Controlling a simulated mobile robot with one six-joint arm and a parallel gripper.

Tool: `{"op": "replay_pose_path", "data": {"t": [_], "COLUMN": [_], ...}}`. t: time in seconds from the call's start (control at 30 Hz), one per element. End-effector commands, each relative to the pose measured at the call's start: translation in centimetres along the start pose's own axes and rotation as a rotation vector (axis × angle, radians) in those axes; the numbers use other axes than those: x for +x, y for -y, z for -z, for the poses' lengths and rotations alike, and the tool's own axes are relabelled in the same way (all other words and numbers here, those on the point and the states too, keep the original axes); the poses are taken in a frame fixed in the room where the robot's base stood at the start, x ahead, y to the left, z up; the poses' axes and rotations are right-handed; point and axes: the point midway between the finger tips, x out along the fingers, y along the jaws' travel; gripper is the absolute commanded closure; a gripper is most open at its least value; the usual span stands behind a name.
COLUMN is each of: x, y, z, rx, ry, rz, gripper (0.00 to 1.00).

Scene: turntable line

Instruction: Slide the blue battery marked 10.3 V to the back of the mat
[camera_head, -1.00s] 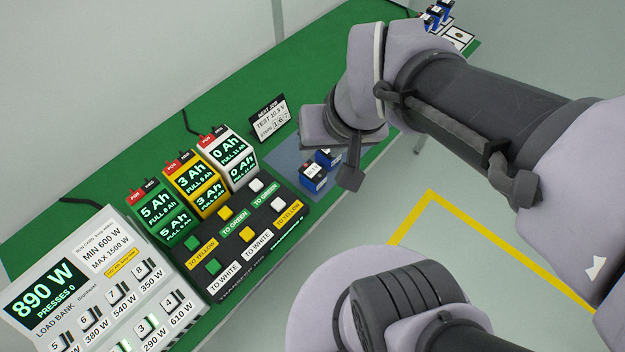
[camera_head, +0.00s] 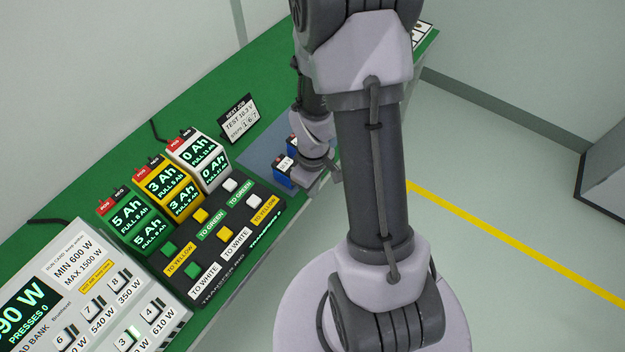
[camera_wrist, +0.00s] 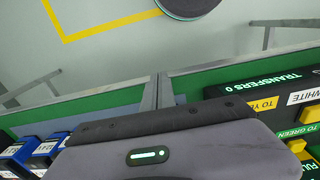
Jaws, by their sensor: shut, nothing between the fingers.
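Blue batteries with white labels stand close together on the blue-grey mat (camera_head: 252,157). The nearer blue battery (camera_head: 280,180) shows beside my wrist in the head view; its label is too small to read surely. Another blue battery (camera_head: 291,139) is partly hidden behind it. In the wrist view, several blue batteries, one of them a blue battery at the left edge (camera_wrist: 14,156), show at the lower left with tilted, unclear labels. My gripper (camera_wrist: 158,92) is shut and empty, its fingertips over the green table's front edge, to the right of the batteries in the wrist view.
The transfer panel (camera_head: 205,285) with coloured buttons stands left of the mat, with green, yellow and white meter packs (camera_head: 198,160) behind it. A job card (camera_head: 238,118) stands behind the mat. The load bank (camera_head: 85,290) is at the lower left. Open floor lies right.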

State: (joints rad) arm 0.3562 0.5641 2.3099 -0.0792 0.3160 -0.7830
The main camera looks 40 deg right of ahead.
Motion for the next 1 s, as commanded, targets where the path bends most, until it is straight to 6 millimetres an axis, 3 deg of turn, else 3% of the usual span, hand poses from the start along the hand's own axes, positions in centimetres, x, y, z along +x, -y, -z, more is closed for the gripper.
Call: {"op": "replay_pose_path", "data": {"t": [0.03,0.2,0.67,0.77,1.0], "x": [-0.1,-0.3,-0.5,-0.6,-0.6], "y": [-0.1,-0.1,-0.1,-0.1,-0.1], "z": [1.2,3.3,4.1,5.7,11.4], "rx": [-0.005,-0.004,-0.003,-0.006,-0.004], "ry": [-0.007,-0.007,-0.006,-0.006,-0.005], "rz": [-0.006,-0.005,-0.005,-0.005,-0.004], "gripper": [1.00,1.00,1.00,1.00,1.00]}}
